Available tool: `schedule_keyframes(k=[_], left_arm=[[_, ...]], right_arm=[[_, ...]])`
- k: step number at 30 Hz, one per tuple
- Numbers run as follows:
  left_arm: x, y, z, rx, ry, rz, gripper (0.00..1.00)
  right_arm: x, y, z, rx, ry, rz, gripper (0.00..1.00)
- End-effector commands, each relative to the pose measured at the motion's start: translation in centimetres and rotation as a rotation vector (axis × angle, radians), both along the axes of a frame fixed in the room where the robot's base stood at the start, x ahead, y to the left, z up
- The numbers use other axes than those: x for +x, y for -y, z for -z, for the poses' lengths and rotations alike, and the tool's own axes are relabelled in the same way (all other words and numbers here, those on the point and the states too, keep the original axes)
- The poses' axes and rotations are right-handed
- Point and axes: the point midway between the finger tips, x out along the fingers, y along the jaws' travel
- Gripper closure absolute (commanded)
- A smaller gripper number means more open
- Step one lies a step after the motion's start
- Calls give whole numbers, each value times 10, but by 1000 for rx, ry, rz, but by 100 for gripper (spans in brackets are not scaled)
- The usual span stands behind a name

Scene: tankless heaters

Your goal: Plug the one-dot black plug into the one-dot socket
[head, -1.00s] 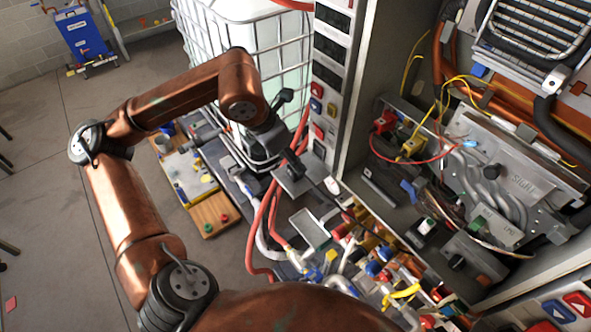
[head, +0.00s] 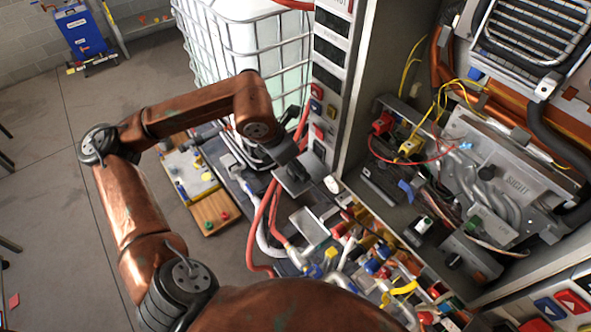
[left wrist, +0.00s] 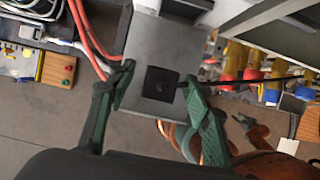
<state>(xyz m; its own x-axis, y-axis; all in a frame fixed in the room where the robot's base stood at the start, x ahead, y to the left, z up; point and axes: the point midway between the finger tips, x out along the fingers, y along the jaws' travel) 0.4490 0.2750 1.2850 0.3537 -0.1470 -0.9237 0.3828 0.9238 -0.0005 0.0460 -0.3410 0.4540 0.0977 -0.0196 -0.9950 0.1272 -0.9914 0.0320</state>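A black square block (left wrist: 161,83), likely the black plug, sits on a grey plate (left wrist: 150,45) in the left wrist view; a thin dark cable shows to its right. No dot can be made out on it. My left gripper (left wrist: 159,75) is open, one green finger on each side of the block, with gaps visible on both sides. In the head view the grey plate (head: 299,186) stands in front of the cabinet, and my left gripper's dark wrist end is just above it, hiding most of the block. The one-dot socket cannot be identified. My right gripper is not in view.
An open cabinet holds a red plug (head: 382,123), a yellow plug (head: 409,147) and wiring. Red hoses (head: 266,212) hang left of the plate. Pipes and fittings crowd the bench below the cabinet. A caged white tank (head: 240,50) stands behind my arm.

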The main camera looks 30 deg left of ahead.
Motion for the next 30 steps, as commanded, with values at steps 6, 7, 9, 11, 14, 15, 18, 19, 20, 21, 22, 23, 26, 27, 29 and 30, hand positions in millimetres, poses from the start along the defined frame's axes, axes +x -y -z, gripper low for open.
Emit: schedule_keyframes(k=[6, 7, 9, 11, 14, 15, 18, 19, 20, 21, 22, 23, 26, 27, 29, 30], left_arm=[[0, 0, 0, 0, 0, 0, 69], [0, 0, 0, 0, 0, 0, 71], [0, 0, 0, 0, 0, 0, 76], [0, 0, 0, 0, 0, 0, 80], [0, 0, 0, 0, 0, 0, 87], [0, 0, 0, 0, 0, 0, 89], [0, 0, 0, 0, 0, 0, 96], [0, 0, -1, 0, 0, 0, 96], [0, 0, -1, 0, 0, 0, 96], [0, 0, -1, 0, 0, 0, 96], [0, 0, -1, 0, 0, 0, 96], [0, 0, -1, 0, 0, 0, 96], [0, 0, -1, 0, 0, 0, 96], [0, 0, -3, 0, 0, 0, 96], [0, 0, -6, 0, 1, 0, 96], [1, 0, -9, 0, 1, 0, 96]], right_arm=[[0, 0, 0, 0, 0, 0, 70], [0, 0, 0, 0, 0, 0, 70], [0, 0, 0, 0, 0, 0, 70], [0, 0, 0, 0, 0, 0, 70], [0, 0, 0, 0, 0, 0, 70], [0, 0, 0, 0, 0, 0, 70], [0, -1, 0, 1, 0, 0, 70], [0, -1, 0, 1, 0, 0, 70], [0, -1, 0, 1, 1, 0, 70], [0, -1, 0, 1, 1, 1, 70], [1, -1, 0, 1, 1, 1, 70], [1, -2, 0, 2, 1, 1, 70], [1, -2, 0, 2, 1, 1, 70], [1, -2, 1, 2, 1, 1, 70], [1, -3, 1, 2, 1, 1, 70], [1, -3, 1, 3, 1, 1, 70]])
